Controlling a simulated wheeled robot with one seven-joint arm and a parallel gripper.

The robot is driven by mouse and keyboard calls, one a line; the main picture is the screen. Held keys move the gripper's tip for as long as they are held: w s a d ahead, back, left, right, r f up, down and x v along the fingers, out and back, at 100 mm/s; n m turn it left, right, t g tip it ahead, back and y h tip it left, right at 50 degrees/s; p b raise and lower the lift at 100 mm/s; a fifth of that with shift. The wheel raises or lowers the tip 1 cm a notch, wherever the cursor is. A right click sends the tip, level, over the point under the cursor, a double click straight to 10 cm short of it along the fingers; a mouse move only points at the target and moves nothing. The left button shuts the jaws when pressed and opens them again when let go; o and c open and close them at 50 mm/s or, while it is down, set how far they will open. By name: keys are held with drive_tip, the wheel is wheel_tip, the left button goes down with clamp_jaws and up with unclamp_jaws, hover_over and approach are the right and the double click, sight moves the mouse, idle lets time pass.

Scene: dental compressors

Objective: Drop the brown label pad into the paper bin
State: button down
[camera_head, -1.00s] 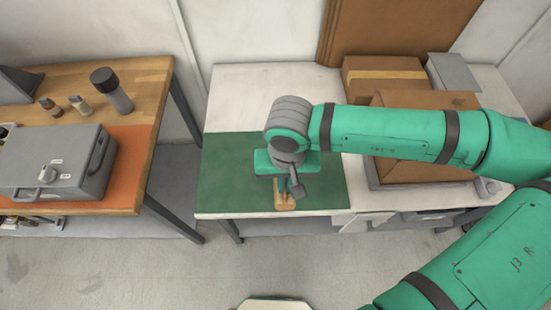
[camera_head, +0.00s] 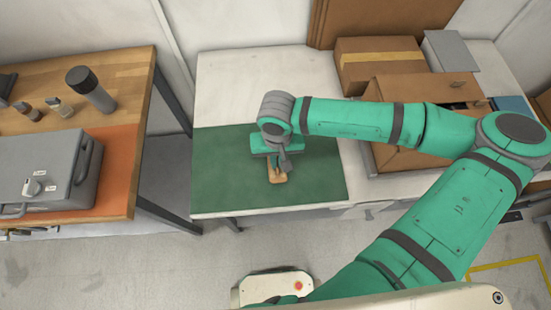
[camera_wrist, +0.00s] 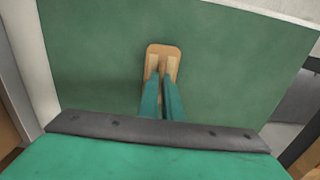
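The brown label pad (camera_head: 278,175) is at my gripper (camera_head: 279,168), over the green mat in the head view. In the wrist view the pad (camera_wrist: 163,49) is a small tan-brown rounded rectangle. The pad looks held above the mat, though the height is hard to judge. The lower end of the pad is hidden behind the fingers. I cannot make out a paper bin in either view.
The green mat (camera_head: 225,185) lies on a white table (camera_head: 230,85). Cardboard boxes (camera_head: 383,65) stand at its right. The wooden bench (camera_head: 130,70) at left holds a grey case (camera_head: 48,172), a dark cylinder (camera_head: 90,89) and small bottles. Open floor (camera_head: 150,265) lies in front.

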drive_tip(key=shift+s+a+f, duration=0.1)
drive_tip(key=shift+s+f, duration=0.2)
drive_tip(key=shift+f, duration=0.15)
drive_tip(key=c, duration=1.9)
unclamp_jaws()
drive_tip(key=shift+c, duration=0.2)
